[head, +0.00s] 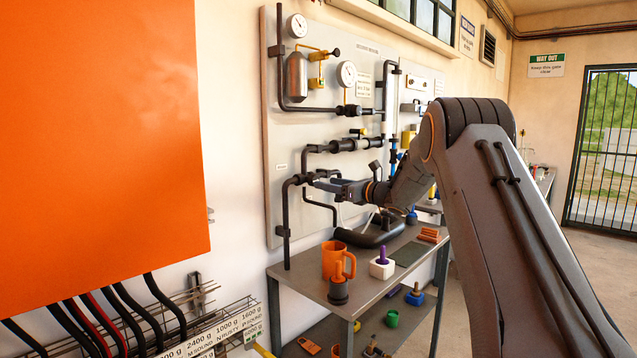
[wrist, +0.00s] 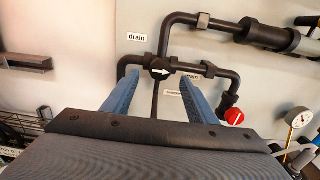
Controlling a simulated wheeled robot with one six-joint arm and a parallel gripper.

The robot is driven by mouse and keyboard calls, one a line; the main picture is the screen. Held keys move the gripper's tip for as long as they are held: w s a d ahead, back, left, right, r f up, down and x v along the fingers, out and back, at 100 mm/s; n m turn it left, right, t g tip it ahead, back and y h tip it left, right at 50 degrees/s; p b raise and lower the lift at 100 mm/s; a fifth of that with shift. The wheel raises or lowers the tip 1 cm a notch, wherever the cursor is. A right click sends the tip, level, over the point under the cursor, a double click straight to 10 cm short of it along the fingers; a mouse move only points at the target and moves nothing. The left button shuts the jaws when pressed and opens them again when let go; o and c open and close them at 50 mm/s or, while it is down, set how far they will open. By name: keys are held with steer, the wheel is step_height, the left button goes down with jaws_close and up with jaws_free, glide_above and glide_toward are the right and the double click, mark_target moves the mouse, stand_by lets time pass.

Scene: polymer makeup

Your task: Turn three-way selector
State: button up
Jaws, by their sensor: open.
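The three-way selector (wrist: 160,69) is a round black knob with a white arrow, set in black piping on the grey panel. Its arrow points right, towards the "main" label (wrist: 191,77). A "drain" label (wrist: 137,37) is up and left of it, and a partly hidden label (wrist: 174,93) is below it. My gripper (wrist: 160,82) is open and empty in the wrist view, its two blue-grey fingers pointing at the panel on either side of the knob. I cannot tell how far the tips are from it. In the head view my gripper (head: 325,183) is at the lower piping.
A red knob (wrist: 234,117) and a gauge (wrist: 298,118) are right of the selector. Pipes run close above it. An orange panel (head: 95,130) is at left.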

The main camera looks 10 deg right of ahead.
mark_target(313, 180)
steer(key=p+x, duration=0.1)
steer(key=x, duration=0.4)
steer(key=shift+w+a, duration=0.2)
steer(key=shift+w, duration=0.1)
steer(key=shift+c, duration=0.3)
steer(key=c, duration=1)
